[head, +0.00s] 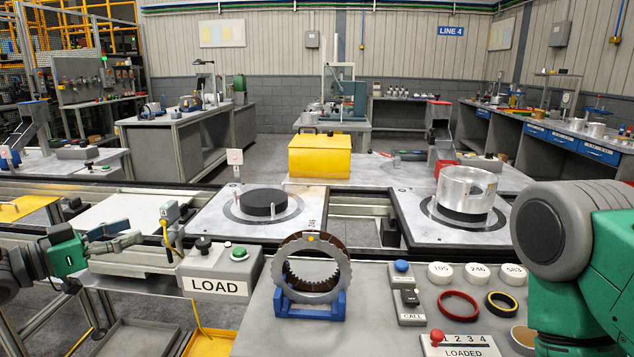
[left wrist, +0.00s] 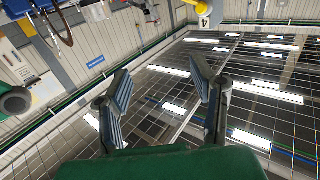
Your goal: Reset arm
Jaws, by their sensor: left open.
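My left gripper (head: 122,238) is at the left of the head view, beside the LOAD box (head: 214,286). In the left wrist view its two ridged fingers (left wrist: 160,80) are spread apart with nothing between them. That camera faces up toward the wall and ceiling lights. My right arm (head: 600,265) fills the right edge of the head view; its gripper is out of the picture.
A toothed ring (head: 314,293) stands in a blue cradle (head: 309,306) on the front table. A black disc (head: 264,203) sits on the left pallet (head: 205,225). A silver housing (head: 465,187) sits on the right pallet (head: 415,222). A yellow box (head: 320,157) stands behind.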

